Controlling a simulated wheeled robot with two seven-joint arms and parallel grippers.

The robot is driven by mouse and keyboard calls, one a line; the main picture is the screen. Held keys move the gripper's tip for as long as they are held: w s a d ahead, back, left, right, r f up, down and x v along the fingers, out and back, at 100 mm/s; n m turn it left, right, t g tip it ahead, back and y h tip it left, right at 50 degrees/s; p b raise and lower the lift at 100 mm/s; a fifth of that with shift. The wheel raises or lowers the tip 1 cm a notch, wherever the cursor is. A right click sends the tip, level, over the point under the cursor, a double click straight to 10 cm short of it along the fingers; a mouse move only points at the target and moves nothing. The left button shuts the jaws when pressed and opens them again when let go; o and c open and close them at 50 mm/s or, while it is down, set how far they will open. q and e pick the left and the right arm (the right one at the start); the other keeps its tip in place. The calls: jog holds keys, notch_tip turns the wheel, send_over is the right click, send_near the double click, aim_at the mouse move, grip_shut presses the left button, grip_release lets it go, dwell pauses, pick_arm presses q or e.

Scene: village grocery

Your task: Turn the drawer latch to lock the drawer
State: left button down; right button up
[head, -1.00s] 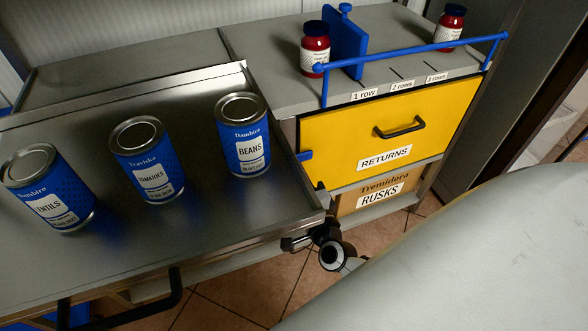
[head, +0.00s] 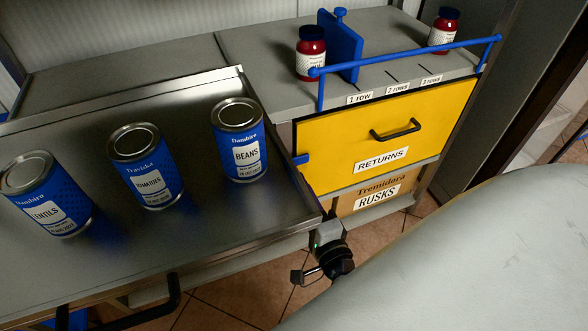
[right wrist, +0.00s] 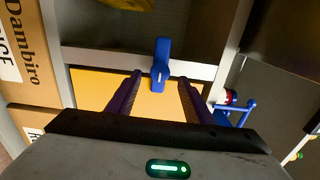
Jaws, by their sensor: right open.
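The yellow drawer front (head: 350,140), labelled RETURNS, has a black handle (head: 396,130) and looks shut. Its small blue latch (head: 301,159) lies about level at the drawer's left edge. In the right wrist view the latch (right wrist: 160,66) crosses the grey frame beside the yellow front (right wrist: 92,86). My right gripper (right wrist: 161,80) is open, with its two purple fingers on either side of the latch's near end and a gap to each side. Whether the fingers reach the latch in depth I cannot tell. In the head view its fingertips are hidden by the counter corner. My left gripper is not in view.
A metal counter (head: 215,225) with several blue cans stands left; its raised edge is close to my right wrist. A blue rail (head: 410,55), a blue divider (head: 342,50) and two red jars are above the drawer. A RUSKS box (head: 375,195) is below it.

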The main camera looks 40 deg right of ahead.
jog(key=v, duration=0.3)
jog(key=shift+s+a, duration=0.1)
jog(key=shift+s, duration=0.25)
jog(key=s+a+n+g+y+p, duration=0.35)
jog(key=a+n+y+p, duration=0.3)
jog(key=a+n, duration=0.65)
pick_arm(q)
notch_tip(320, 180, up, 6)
jog(key=p, duration=0.2)
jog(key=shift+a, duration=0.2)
pick_arm(e)
jog(key=s+f+n+g, duration=0.3)
jog(key=s+n+g, duration=0.2)
jog(key=n, duration=0.5)
jog(key=shift+s+d+f, duration=0.3)
jog(key=shift+s+d, duration=0.1)
jog(key=shift+s, duration=0.5)
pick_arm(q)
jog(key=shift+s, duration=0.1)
pick_arm(e)
jog(key=shift+g, duration=0.25)
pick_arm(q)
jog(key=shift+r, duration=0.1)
